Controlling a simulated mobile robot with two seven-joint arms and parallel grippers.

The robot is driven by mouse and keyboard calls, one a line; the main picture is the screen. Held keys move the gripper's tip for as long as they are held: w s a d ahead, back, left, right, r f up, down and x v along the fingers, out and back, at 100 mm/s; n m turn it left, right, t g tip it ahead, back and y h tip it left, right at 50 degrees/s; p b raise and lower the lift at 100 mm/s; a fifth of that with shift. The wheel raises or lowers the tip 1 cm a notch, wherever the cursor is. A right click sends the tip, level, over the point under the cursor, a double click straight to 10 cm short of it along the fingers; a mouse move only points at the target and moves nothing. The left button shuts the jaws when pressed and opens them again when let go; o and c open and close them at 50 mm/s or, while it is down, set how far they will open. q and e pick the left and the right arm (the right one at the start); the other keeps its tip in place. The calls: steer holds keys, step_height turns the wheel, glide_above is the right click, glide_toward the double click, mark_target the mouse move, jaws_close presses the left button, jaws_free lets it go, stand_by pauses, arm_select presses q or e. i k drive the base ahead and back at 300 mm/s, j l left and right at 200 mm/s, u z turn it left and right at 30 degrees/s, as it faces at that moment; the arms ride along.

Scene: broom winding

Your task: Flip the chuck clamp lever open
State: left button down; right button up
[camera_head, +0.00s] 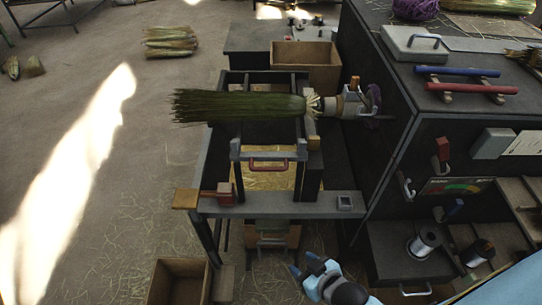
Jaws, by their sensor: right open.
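The chuck (352,104) is a pale grey cylinder on the side of the dark machine cabinet. It holds the tied end of a green broom bundle (240,105), which lies level to the left. A small orange-tipped lever (354,84) stands up at the top of the chuck and looks like the clamp lever; its exact position is too small to tell. My right gripper (303,269) is at the bottom middle, open and empty, well below and apart from the chuck. Its blue arm comes in from the lower right. My left gripper is not in view.
A bench frame with a red handle (268,164) and a grey crossbar (275,208) lies between my right gripper and the chuck. The cabinet (400,120) stands to the right, with wire spools (425,241) below. The left floor is mostly clear.

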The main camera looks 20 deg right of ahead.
mark_target(440, 154)
steer(key=z, duration=2)
